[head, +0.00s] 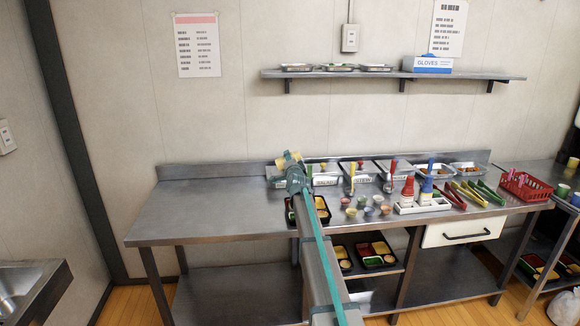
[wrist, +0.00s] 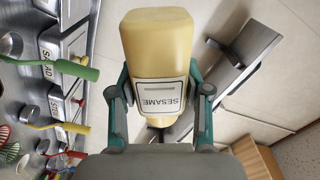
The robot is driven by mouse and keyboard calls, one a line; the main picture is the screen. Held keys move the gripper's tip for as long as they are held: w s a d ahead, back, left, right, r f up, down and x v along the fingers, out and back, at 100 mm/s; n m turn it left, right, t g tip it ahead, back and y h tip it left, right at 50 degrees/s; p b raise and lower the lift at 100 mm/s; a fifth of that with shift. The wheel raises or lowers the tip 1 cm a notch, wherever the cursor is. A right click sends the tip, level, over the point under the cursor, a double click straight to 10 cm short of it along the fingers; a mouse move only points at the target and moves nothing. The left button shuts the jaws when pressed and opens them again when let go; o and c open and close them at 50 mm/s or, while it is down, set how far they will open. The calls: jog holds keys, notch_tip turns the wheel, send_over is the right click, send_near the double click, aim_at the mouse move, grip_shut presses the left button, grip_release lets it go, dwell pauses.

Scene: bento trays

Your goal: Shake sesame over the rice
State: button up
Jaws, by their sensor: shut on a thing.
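My gripper (head: 297,178) is shut on a pale yellow sesame shaker (wrist: 157,45). In the wrist view the shaker's SESAME label reads upside down, with a finger on each side. In the head view the shaker (head: 282,162) shows only in part, above the left end of the row of steel food bins. A black bento tray (head: 331,217) with coloured compartments lies on the counter below my arm, which hides much of it. I cannot make out rice in it, nor any falling sesame.
Several small cups (head: 350,212) stand right of the tray. Beyond them are a bottle caddy (head: 420,208) with a red and a blue bottle, coloured tongs (head: 467,193) and a red basket (head: 524,187). The counter's left part (head: 200,215) is clear.

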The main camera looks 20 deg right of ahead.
jog(key=shift+f+n+b, duration=0.15)
jog(key=shift+n+b, duration=0.35)
jog(key=shift+n, duration=0.5)
jog(key=shift+r+n+b, duration=0.25)
jog(key=shift+n+b, duration=0.05)
jog(key=shift+n, duration=0.2)
jog(key=n+b, duration=0.2)
jog(key=b, duration=0.1)
jog(key=shift+n+b, duration=0.3)
jog(key=shift+b, duration=0.1)
jog(key=n+b, duration=0.2)
jog(key=b, duration=0.1)
jog(key=n+b, duration=0.2)
jog(key=shift+r, duration=0.25)
jog(key=n+b, duration=0.2)
jog(key=shift+r+n, duration=0.3)
jog(key=shift+r, duration=0.05)
jog(key=shift+r+n, duration=0.3)
jog(key=shift+n, duration=0.1)
